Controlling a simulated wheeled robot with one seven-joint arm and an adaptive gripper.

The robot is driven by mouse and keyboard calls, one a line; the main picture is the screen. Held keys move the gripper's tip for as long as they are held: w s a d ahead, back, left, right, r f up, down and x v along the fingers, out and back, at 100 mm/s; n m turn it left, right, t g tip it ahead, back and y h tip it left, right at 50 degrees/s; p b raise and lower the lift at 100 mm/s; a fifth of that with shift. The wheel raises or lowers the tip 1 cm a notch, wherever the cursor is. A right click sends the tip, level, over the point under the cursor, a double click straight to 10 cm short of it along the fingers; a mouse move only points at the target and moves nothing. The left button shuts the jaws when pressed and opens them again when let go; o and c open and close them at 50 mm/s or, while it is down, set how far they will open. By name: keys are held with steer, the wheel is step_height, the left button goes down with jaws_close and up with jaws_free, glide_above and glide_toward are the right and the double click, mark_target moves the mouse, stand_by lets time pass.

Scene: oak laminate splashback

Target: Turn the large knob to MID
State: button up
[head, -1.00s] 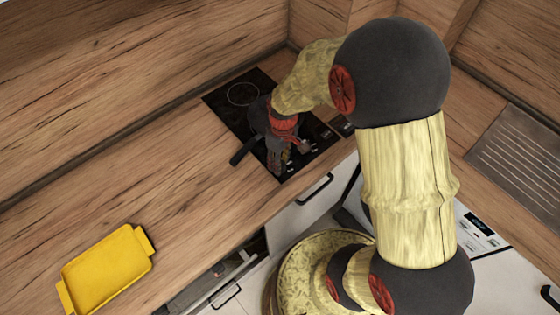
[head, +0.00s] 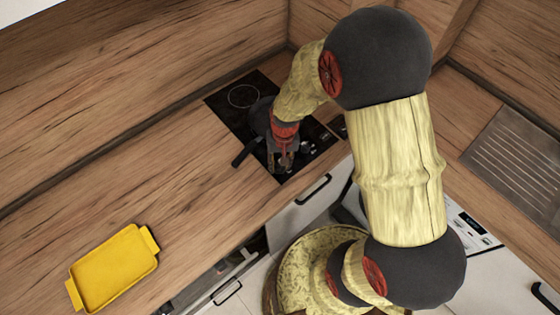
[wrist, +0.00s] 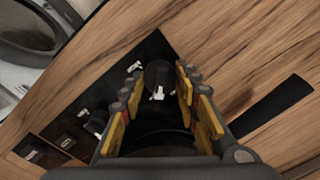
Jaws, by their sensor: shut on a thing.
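The large knob (wrist: 158,76) is dark and round, with a white pointer mark on the side nearer the bottom of the wrist view. It sits near one corner of the black hob (head: 240,116). My gripper (wrist: 158,70) has its yellow-padded fingers on either side of the knob and is shut on it. In the head view my gripper (head: 281,165) reaches down to the front left corner of the hob and hides the knob. I cannot read any MID marking.
A dark pan with a black handle (head: 246,151) stands on the hob close beside my gripper; its handle (wrist: 272,106) also shows in the wrist view. Other knobs (wrist: 97,122) line the hob's front. A yellow tray (head: 113,268) lies on the counter at left.

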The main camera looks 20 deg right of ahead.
mark_target(281, 167)
steer(key=m+p, duration=0.2)
steer(key=m, duration=0.3)
steer(key=shift+r+m+p, duration=0.1)
steer(key=shift+m+p, duration=0.2)
steer(key=m+p, duration=0.2)
steer(key=m, duration=0.2)
steer(key=shift+a+m, duration=0.1)
steer(key=shift+m, duration=0.3)
steer(key=o, duration=1.2)
steer(key=shift+c, duration=0.2)
step_height(281, 167, up, 12)
steer(key=shift+s, duration=0.35)
